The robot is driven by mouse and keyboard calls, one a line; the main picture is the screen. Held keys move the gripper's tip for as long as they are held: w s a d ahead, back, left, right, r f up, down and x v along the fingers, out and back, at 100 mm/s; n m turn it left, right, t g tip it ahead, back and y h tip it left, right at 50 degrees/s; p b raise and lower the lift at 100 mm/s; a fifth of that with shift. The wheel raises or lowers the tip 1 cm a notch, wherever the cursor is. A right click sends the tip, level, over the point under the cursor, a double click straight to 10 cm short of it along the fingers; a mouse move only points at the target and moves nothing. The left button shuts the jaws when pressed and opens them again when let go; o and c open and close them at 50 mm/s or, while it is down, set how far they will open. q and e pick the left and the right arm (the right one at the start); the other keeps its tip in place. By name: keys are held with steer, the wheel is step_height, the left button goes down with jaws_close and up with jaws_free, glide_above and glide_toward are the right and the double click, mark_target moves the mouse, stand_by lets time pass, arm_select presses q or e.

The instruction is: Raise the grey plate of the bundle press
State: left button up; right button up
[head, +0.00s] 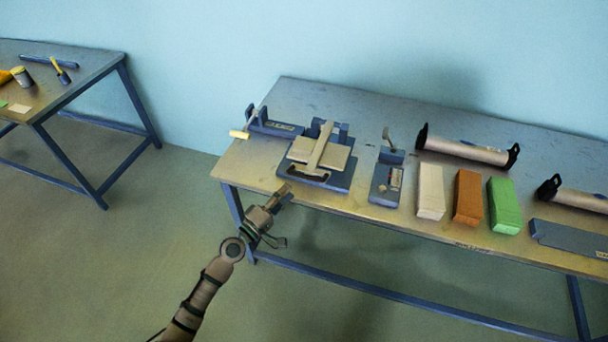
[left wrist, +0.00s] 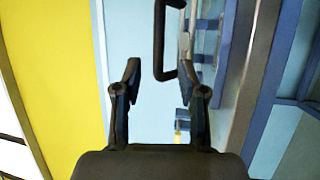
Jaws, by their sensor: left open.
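The bundle press stands on the table's left part in the head view, with a blue base (head: 326,180). Its plate (head: 336,158) looks tan-grey in this light and has a pale bar across its top. I cannot tell how high the plate sits above the base. My left gripper (head: 285,216) is open and empty, in front of the table's front edge, lower left of the press and apart from it. In the left wrist view the fingers (left wrist: 165,88) are spread, with a dark U-shaped handle (left wrist: 159,45) beyond them. My right gripper is not in view.
Another table (head: 85,72) is at far left, with open floor between.

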mark_target(303, 176)
arm_select(q)
steer(key=x, duration=0.9)
steer(key=shift+s+d+f+b, duration=0.15)
steer(key=shift+s+b, duration=0.05)
steer(key=shift+b, duration=0.15)
steer(key=shift+a, duration=0.4)
steer(key=shift+c, duration=0.6)
steer(key=shift+a, duration=0.25)
jaws_close()
steer(key=shift+d, duration=0.1)
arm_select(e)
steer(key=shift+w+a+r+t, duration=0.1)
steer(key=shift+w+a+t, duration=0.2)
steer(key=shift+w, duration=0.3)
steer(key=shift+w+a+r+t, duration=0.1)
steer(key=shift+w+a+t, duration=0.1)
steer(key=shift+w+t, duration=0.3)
arm_select(q)
steer(key=shift+s+d, duration=0.1)
